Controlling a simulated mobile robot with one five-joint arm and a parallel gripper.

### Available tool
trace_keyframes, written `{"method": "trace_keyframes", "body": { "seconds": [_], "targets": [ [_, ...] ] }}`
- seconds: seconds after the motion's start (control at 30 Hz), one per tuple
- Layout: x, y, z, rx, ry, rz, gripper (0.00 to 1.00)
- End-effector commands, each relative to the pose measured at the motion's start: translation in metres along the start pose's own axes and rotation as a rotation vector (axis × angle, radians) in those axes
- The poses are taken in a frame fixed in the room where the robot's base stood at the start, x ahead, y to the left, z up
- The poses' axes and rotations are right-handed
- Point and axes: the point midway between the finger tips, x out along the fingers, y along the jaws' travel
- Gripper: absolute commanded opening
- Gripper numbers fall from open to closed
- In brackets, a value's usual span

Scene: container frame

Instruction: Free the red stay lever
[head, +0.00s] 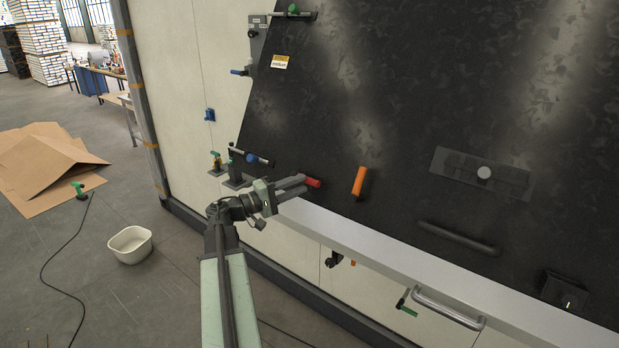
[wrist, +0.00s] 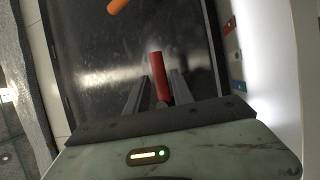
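The red stay lever (head: 313,182) is a short red bar near the lower left part of the dark panel (head: 400,110). My gripper (head: 303,185) reaches it from the left, with its fingertips at the lever. In the wrist view the lever (wrist: 157,64) stands between the two fingers of my gripper (wrist: 160,78). The fingers are apart, with a gap seen on each side of the lever. Whether either finger touches it I cannot tell. The lever's far end and mounting are unclear.
An orange handle (head: 359,183) is just right of the red lever. A pale ledge (head: 370,248) runs below the panel. Green-handled and blue-handled clamps (head: 257,158) sit left of it. A white tub (head: 130,245) and cardboard (head: 45,165) lie on the floor at left.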

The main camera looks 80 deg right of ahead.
Motion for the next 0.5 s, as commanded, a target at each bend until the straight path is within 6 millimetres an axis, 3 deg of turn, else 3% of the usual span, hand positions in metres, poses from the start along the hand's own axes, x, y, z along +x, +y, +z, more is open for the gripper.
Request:
{"method": "trace_keyframes", "body": {
  "seconds": [0.2,0.5],
  "targets": [
    [0.036,0.001,-0.001,0.0,0.0,-0.001,0.29],
    [0.044,0.0,-0.001,0.0,0.002,-0.001,0.29]
  ]
}}
